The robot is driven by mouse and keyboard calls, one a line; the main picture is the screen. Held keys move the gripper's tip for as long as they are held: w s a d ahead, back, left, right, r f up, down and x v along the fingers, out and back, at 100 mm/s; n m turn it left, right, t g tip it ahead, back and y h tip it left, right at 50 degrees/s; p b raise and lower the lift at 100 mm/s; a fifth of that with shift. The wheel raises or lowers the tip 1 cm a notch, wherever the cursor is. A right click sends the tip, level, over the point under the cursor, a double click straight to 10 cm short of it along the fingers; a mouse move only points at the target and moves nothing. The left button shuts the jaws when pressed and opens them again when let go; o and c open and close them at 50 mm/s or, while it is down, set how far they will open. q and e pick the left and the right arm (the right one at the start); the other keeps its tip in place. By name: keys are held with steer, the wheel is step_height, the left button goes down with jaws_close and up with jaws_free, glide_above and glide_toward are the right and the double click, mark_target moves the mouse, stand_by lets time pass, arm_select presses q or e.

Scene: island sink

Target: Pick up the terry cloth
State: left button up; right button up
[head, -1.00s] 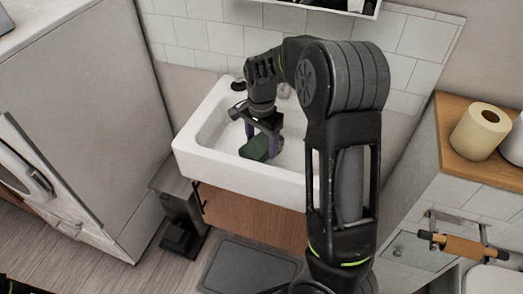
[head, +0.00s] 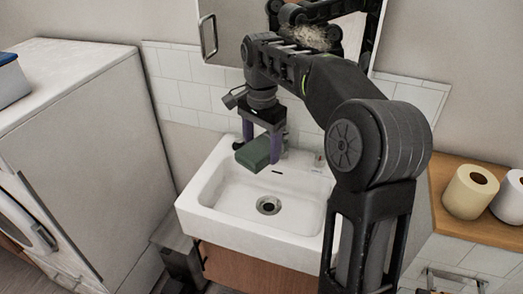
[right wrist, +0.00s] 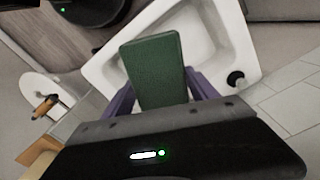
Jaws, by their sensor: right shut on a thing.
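The terry cloth (head: 256,152) is a dark green, block-like folded piece. My right gripper (head: 262,146) is shut on it and holds it in the air above the back left part of the white sink. In the right wrist view the cloth (right wrist: 154,68) sits between the purple fingers of the gripper (right wrist: 160,95), with the sink behind it. The cloth is clear of the basin in the head view. My left gripper is not in view.
The white sink (head: 228,222) is empty, with its drain (head: 268,205) showing. A mirror cabinet (head: 228,38) hangs close behind my right arm. A white washing machine (head: 95,130) stands at left; a wooden counter with paper rolls (head: 470,191) is at right.

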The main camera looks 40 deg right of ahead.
steer(key=shift+r, duration=0.2)
stand_by(0.5)
steer(key=o, duration=1)
steer(key=c, duration=0.7)
steer(key=shift+w+n, duration=0.15)
steer(key=shift+n, duration=0.15)
